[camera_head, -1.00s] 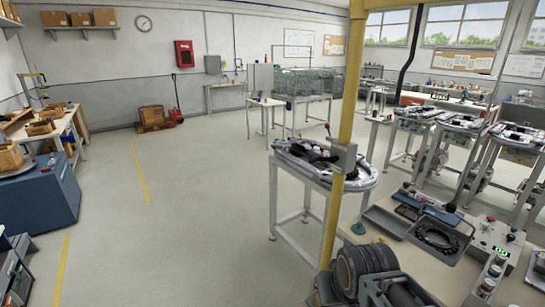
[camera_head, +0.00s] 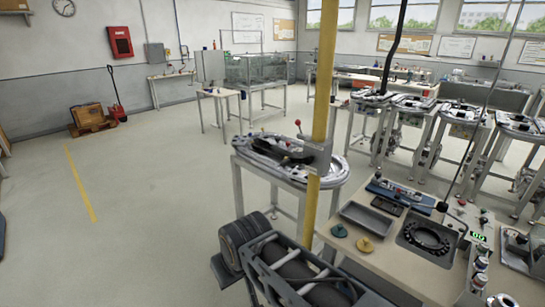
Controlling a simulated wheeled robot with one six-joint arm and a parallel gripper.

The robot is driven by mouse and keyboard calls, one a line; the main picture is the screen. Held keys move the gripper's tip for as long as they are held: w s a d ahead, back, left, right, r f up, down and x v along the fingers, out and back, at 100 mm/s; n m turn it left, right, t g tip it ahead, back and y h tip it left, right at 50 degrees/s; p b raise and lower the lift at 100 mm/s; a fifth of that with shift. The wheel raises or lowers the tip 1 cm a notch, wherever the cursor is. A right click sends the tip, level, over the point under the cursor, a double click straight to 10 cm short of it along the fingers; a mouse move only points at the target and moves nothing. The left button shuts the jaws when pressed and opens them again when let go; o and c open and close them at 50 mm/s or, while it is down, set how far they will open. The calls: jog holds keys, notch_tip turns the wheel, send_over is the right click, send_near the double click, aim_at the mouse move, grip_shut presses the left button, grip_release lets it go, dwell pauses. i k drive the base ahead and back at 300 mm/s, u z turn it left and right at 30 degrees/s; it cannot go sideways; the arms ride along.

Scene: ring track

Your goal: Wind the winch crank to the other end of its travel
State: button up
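A yellow post (camera_head: 323,75) stands near the middle of the head view, with a grey bracket (camera_head: 318,158) on it. A short lever with a red knob (camera_head: 298,123) shows just left of the post, above the bracket. It looks like the winch crank, tilted up to the left; I cannot tell its exact mounting or end of travel. A round-ended machine table (camera_head: 250,150) stands behind the post. My gripper is not in view, and nothing is seen touching the red-knobbed lever.
A workbench (camera_head: 375,250) with trays, a dark ring and a control panel stands at the lower right. Dark wheels (camera_head: 245,235) and a grey frame (camera_head: 285,265) fill the lower middle. Several machine tables line the right. Open floor (camera_head: 140,220) lies left, with a pallet truck (camera_head: 116,100) beyond.

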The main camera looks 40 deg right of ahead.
aim_at(308, 160)
jog(key=z, duration=0.25)
jog(key=i, duration=0.8)
jog(key=z, duration=0.95)
jog(key=i, duration=0.5)
jog(key=z, duration=0.45)
jog(key=k, duration=1.1)
jog(key=u, duration=1.1)
jog(key=i, duration=0.75)
jog(key=u, duration=0.3)
